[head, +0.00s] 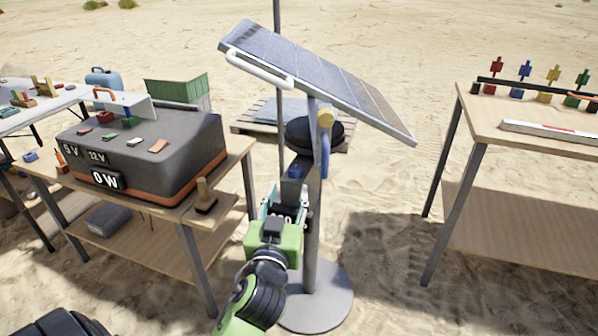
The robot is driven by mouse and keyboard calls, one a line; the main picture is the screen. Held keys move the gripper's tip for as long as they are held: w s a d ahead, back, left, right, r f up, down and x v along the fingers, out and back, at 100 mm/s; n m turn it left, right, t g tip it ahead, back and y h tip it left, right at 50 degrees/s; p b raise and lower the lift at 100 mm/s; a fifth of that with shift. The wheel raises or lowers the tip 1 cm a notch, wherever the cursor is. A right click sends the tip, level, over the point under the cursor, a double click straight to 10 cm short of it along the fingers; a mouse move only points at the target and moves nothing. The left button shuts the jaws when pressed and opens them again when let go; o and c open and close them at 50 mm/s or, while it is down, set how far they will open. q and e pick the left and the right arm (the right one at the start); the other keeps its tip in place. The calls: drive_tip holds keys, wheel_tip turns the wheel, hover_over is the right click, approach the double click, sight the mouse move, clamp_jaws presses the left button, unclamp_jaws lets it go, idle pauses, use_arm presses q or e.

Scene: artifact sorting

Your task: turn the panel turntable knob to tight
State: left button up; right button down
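The solar panel (320,75) is tilted on top of a grey post (313,240) with a round base. Below the panel is a black round turntable (300,133). A yellow knob (325,118) sits by the panel joint. A blue knob (296,171) sticks out from the post just under the turntable, and a blue handle (325,152) shows beside it. Which one is the turntable knob's tight mark I cannot read. My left gripper (287,197) is in front of the post, just below the blue knob, fingers apart, apparently empty. My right gripper is not in view.
A wooden table (232,165) at left carries a grey power box (150,150) reading 0 W and a wooden stamp-like piece (205,195). Another table (525,135) stands at right with coloured figures. A pallet (255,122) lies behind the post. Sand between post and right table is clear.

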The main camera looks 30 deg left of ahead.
sight(294, 174)
use_arm(q)
drive_tip(key=x, duration=1)
drive_tip(key=shift+w+f, duration=0.1)
drive_tip(key=shift+w, duration=0.1)
drive_tip(key=c, duration=1.1)
